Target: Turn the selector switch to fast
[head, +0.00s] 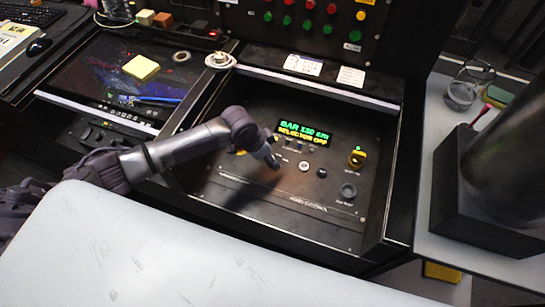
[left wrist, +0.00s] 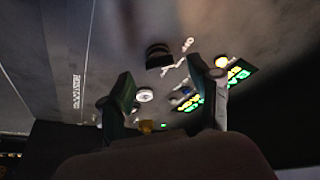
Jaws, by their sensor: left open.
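The control panel (head: 235,185) is a dark sloped console. Its display (head: 304,133) reads BAR 150 and SELECTOR OFF in green and yellow. The display also shows at the right of the left wrist view (left wrist: 238,72). My left gripper (head: 273,162) is low over the panel, just below and left of the display. In the left wrist view its fingers (left wrist: 160,70) are spread, with nothing held between them. A black knob (left wrist: 158,55) shows near the fingertips and a white button (left wrist: 145,95) between the fingers. I cannot tell which control is the selector switch; the labels are too small.
To the right of the white button are a small black knob (head: 321,172), a yellow control (head: 357,157) and a grey round control (head: 348,190). An upright panel of coloured buttons (head: 300,20) stands behind. A white surface (head: 190,260) lies in front.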

